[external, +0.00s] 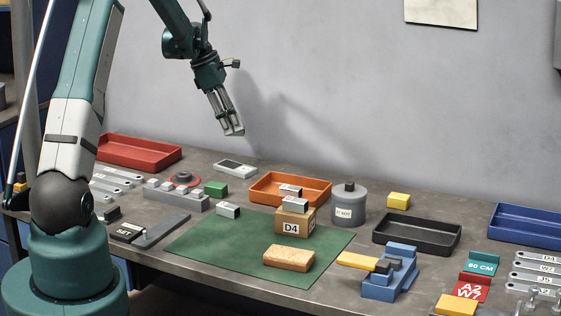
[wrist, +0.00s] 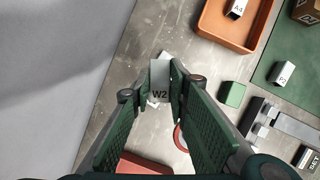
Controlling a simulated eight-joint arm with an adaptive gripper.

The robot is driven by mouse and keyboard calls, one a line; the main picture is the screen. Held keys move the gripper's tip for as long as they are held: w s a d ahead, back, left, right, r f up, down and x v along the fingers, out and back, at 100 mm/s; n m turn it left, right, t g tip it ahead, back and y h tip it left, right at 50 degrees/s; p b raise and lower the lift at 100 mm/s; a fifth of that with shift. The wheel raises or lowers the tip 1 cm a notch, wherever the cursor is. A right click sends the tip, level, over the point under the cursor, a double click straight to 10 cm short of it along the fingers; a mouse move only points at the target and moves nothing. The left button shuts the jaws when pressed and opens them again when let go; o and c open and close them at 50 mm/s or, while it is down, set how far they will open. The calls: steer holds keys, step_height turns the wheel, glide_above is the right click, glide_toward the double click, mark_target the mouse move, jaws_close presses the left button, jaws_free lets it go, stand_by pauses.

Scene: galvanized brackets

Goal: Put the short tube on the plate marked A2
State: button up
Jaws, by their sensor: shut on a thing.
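My gripper (external: 233,131) is raised above the back of the table, near the wall. In the wrist view its fingers (wrist: 161,90) are shut on a light grey tube marked W2 (wrist: 159,78). The held tube is hard to make out in the external view. Another grey tube, marked P2 (wrist: 283,73), lies on the green mat (external: 190,250), and one marked A4 (wrist: 237,8) is in the orange tray (external: 262,185). Flat grey plates with labels lie at the far right; the lowest, cut by the frame edge, seems marked A2 (external: 540,289).
A box marked D4 (external: 292,226), a grey canister (external: 349,207), a black tray (external: 415,238) and a blue fixture (external: 390,280) stand between my gripper and the right-hand plates. A red A2 W7 sign (external: 471,288) stands beside those plates. A blue tray (external: 530,225) is behind them.

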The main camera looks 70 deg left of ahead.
steer(key=shift+f, duration=0.1)
stand_by(0.3)
glide_above(239, 166)
steer(key=s, duration=0.2)
steer(key=shift+w+a+f, duration=0.1)
steer(key=shift+a+f, duration=0.1)
steer(key=shift+f, duration=1.35)
steer(key=shift+w+a+f, duration=0.1)
steer(key=shift+a+f, duration=0.05)
steer(key=shift+f, duration=1.35)
steer(key=shift+f, duration=1.85)
steer(key=shift+f+b, duration=0.2)
steer(key=shift+b, duration=0.15)
steer(key=o, duration=0.9)
steer(key=shift+r, duration=0.15)
steer(key=v, duration=1.2)
steer(key=shift+s+p, duration=0.15)
steer(key=shift+p, duration=0.25)
